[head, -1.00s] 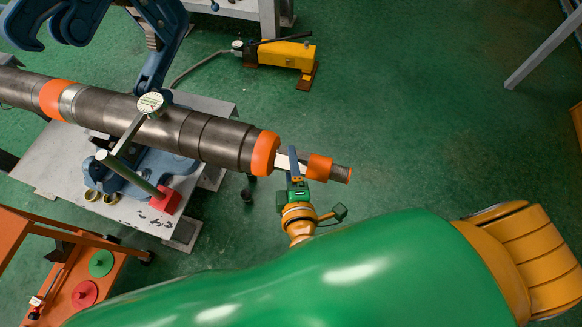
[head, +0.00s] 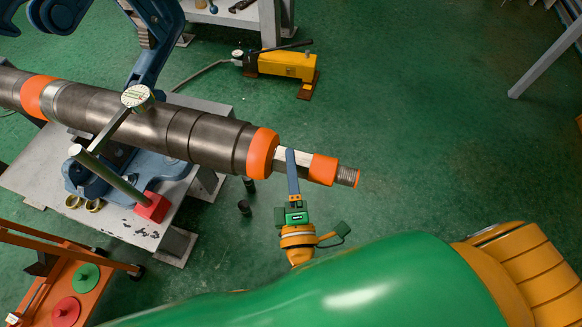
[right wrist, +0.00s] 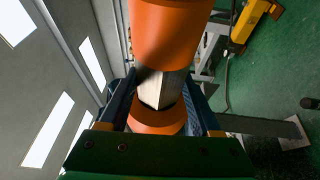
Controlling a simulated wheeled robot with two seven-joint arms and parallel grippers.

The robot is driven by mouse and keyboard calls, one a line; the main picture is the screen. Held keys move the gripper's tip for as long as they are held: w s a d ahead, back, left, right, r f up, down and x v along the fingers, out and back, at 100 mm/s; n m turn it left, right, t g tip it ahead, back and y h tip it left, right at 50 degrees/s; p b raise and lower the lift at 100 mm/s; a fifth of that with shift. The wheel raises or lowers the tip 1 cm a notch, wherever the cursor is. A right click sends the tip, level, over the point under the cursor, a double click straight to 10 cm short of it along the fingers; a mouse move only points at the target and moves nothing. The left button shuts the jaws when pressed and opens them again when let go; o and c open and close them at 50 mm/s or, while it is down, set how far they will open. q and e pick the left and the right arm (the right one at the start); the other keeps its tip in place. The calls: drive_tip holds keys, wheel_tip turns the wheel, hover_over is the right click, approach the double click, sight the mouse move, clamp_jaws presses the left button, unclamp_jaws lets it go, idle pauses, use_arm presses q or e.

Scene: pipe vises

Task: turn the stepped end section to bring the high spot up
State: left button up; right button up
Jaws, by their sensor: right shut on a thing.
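The stepped end section (head: 323,169) is the right end of a long dark steel pipe (head: 180,128). It has a bare silver flat-sided part, an orange collar and a threaded tip. My right gripper (head: 291,160) is shut on the silver part, between the big orange ring (head: 262,153) and the collar, with its hand below the pipe. In the right wrist view, the two fingers stand on either side of the silver part (right wrist: 160,92). A dial gauge (head: 137,97) on a rod stand sits over the pipe; its needle is too small to read. My left gripper is not in view.
A blue vise (head: 150,45) stands around the pipe on a grey table (head: 120,215). The gauge stand's red base (head: 152,207) is on its front edge. An orange cart (head: 60,250) stands at lower left; a yellow pump (head: 285,65) lies behind.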

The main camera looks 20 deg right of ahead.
drive_tip(key=o, duration=1.4)
drive_tip(key=b+v, duration=0.2)
drive_tip(key=v, duration=0.5)
